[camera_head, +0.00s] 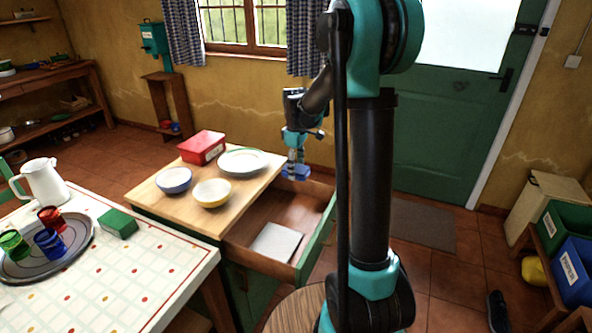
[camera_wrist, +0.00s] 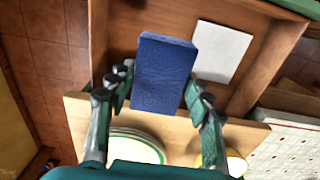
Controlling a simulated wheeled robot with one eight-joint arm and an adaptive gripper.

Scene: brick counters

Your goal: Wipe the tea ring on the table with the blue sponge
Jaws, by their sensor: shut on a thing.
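The blue sponge (camera_head: 296,172) is held in my gripper (camera_head: 294,160), above the back edge of the open drawer. In the wrist view the sponge (camera_wrist: 163,72) sits between the two fingers of my gripper (camera_wrist: 160,88), which are shut on its sides. The table (camera_head: 128,290) at lower left has a pale checked top with coloured dots. I cannot make out a tea ring on it; part of its top is covered by a tray and cut off by the picture edge.
The open drawer (camera_head: 252,218) holds a white flat item (camera_head: 275,242). The wooden counter (camera_head: 150,199) bears a red box (camera_head: 202,147), a plate (camera_head: 243,161) and two bowls. On the table stand a white jug (camera_head: 45,183), a round tray (camera_head: 75,258) with coloured cups and a green block (camera_head: 118,223).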

